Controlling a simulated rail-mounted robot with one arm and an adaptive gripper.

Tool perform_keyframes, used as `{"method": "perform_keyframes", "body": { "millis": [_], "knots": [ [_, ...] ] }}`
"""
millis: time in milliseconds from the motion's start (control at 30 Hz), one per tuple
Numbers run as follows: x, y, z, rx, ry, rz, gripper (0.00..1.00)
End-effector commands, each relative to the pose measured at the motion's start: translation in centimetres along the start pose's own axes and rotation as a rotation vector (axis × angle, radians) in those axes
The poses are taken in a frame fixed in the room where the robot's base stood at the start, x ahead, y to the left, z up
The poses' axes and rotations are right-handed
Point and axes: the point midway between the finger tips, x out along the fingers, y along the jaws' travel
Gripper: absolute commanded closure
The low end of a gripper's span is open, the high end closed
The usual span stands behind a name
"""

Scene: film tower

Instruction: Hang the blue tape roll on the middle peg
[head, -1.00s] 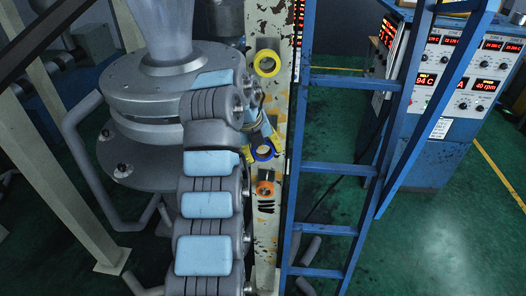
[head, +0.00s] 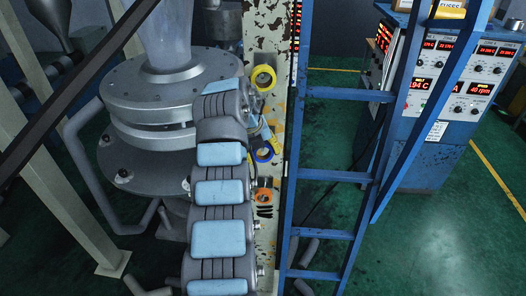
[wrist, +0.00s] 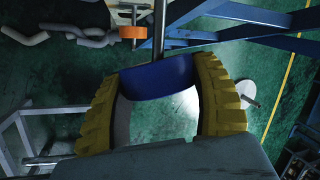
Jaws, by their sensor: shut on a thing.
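The blue tape roll (head: 264,154) is at the front of the cream post, between the yellow roll above and the orange roll below. My gripper (wrist: 158,80) is shut on the blue tape roll (wrist: 155,77), its two yellow ribbed fingers on either side of the ring. In the wrist view a grey metal rod (wrist: 160,22), likely the middle peg, runs down to the roll's far edge. I cannot tell whether it enters the ring. In the head view my arm hides part of the post and the fingers.
A yellow roll (head: 264,78) hangs high on the post (head: 268,30); an orange roll (head: 264,196) hangs lower, also in the wrist view (wrist: 132,32). A blue ladder (head: 335,174) stands close right of the post. A control cabinet (head: 420,150) stands farther right, with green floor between.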

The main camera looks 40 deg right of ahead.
Motion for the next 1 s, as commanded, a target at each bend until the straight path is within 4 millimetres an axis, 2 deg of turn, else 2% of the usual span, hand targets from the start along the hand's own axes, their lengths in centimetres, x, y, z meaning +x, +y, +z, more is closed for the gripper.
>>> {"method": "perform_keyframes", "body": {
  "millis": [467,800,1000],
  "knots": [
    [0.2,-0.6,1.4,0.001,0.000,0.001,0.70],
    [1.7,-0.6,2.2,0.000,0.000,-0.001,0.70],
    [1.9,-0.5,2.5,-0.001,-0.002,0.000,0.70]
  ]
}}
